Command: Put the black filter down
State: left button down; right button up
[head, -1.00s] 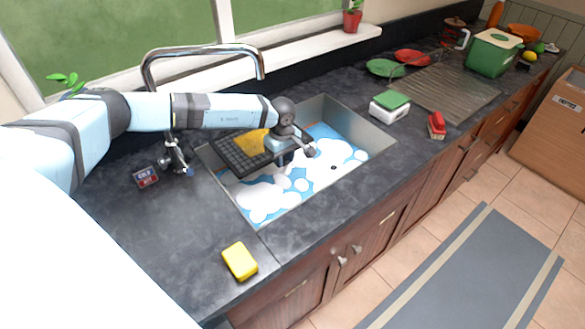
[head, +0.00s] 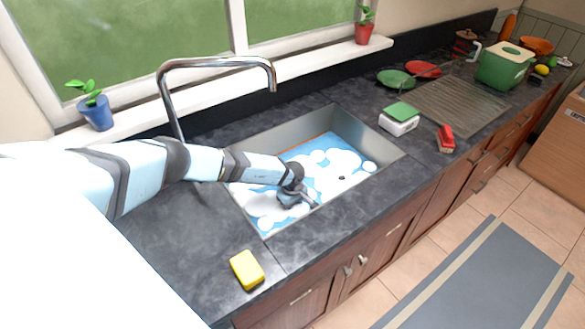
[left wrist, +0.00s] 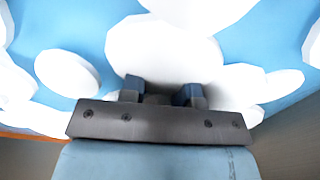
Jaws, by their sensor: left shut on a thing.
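My left gripper (head: 298,200) is low in the sink (head: 378,142), down at the white foam and blue water (head: 340,158). In the left wrist view, its two fingers (left wrist: 160,92) reach into the foam with their tips hidden. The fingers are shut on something. The black filter, seen in this gripper a second ago, does not show in the head view now; the foam and water appear to cover it. My right gripper is out of view.
A tall faucet (head: 215,62) stands behind the sink. A yellow sponge (head: 247,269) lies on the front counter. A green-topped white box (head: 399,119) and a red brush (head: 445,138) sit right of the sink. The left counter has bare room.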

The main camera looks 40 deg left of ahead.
pick_arm(q)
jog(key=shift+f, duration=0.25)
jog(key=shift+f+b, duration=0.15)
jog(key=shift+b, duration=0.15)
jog(key=c, duration=0.8)
grip_release()
jog(key=shift+c, duration=0.2)
jog(key=shift+r+p, duration=0.4)
jog(key=shift+r, duration=0.05)
notch_tip(320, 180, up, 12)
jog(key=shift+f+b, duration=0.2)
jog(key=shift+b, duration=0.2)
